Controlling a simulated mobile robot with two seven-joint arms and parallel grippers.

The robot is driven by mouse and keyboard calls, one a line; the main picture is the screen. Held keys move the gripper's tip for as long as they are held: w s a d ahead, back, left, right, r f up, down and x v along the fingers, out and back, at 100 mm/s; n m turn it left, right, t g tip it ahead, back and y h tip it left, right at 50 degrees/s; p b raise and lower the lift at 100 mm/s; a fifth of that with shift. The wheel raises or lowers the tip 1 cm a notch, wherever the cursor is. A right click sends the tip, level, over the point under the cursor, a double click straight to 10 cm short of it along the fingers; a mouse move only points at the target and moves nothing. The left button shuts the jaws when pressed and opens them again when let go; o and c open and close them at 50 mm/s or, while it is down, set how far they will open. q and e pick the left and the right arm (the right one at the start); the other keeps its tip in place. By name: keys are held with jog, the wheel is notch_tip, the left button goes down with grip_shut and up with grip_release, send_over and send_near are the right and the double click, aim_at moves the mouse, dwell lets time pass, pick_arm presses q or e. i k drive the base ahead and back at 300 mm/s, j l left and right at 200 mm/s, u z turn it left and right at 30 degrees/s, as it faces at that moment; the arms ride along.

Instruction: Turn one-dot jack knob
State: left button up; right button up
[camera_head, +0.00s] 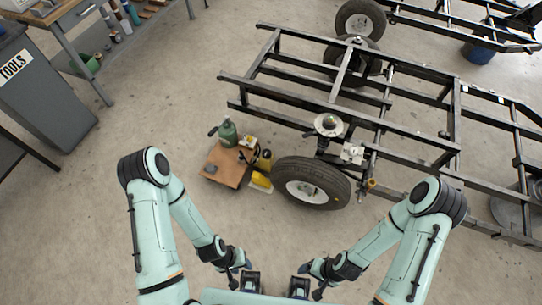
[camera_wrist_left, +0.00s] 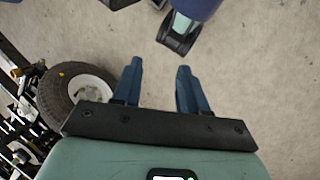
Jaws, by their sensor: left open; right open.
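The jack knob with one dot cannot be singled out. A pale, box-shaped mechanism (camera_head: 352,154) and a small orange-brown part (camera_head: 371,183) sit at the near side of the black frame, beside the near wheel. No dot marks can be read on them. My left gripper (camera_head: 244,261) is low in the head view, well short of the frame. In the left wrist view its two blue fingers (camera_wrist_left: 158,70) stand apart with nothing between them. My right gripper (camera_head: 306,266) is low too, opposite the left one, open, with nothing seen in it.
The near wheel (camera_head: 312,183) lies in front of the black frame (camera_head: 290,88); the wheel shows in the left wrist view (camera_wrist_left: 78,92). A grey tool cabinet (camera_head: 42,88) stands left.

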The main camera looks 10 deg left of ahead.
aim_at(266, 152)
jog(key=i+j+z, duration=0.35)
jog(key=z, duration=0.15)
jog(key=i+j+z, duration=0.25)
jog(key=j+z, duration=0.2)
jog(key=i+j+z, duration=0.2)
jog(key=j+z, duration=0.3)
